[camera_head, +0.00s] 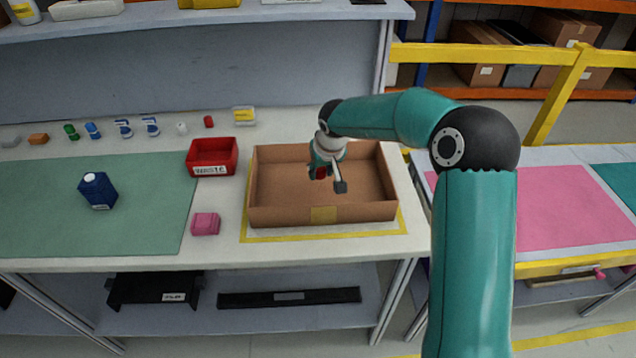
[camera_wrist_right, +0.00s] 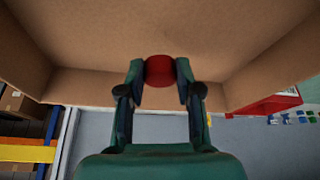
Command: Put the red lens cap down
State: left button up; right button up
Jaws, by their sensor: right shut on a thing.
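The red lens cap (camera_wrist_right: 159,70) is between the fingertips of my right gripper (camera_wrist_right: 160,75) in the right wrist view. In the head view the cap (camera_head: 321,173) shows as a small red patch at the right gripper (camera_head: 323,170). That gripper is shut on the cap, over the open brown cardboard box (camera_head: 322,215). The box floor lies beyond the cap in the wrist view; I cannot tell whether the cap touches it. My left gripper is not in view.
A red waste bin (camera_head: 212,157) stands left of the box, with a pink block (camera_head: 205,224) in front of it. A dark blue box (camera_head: 97,190) stands on the green mat (camera_head: 140,225). Several small items line the table's back.

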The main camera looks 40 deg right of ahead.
aim_at(320, 188)
notch_tip(320, 188, down, 4)
jog(key=shift+f, duration=0.1)
dwell(0.4)
jog(key=shift+f+b, duration=0.35)
jog(key=shift+b, duration=0.1)
jog(key=o, duration=1.1)
jog(key=shift+r, duration=0.1)
jog(key=shift+r+p, duration=0.45)
jog(key=shift+p, duration=0.25)
jog(key=b+v, duration=0.1)
jog(key=v, duration=1.1)
jog(key=shift+f, duration=0.1)
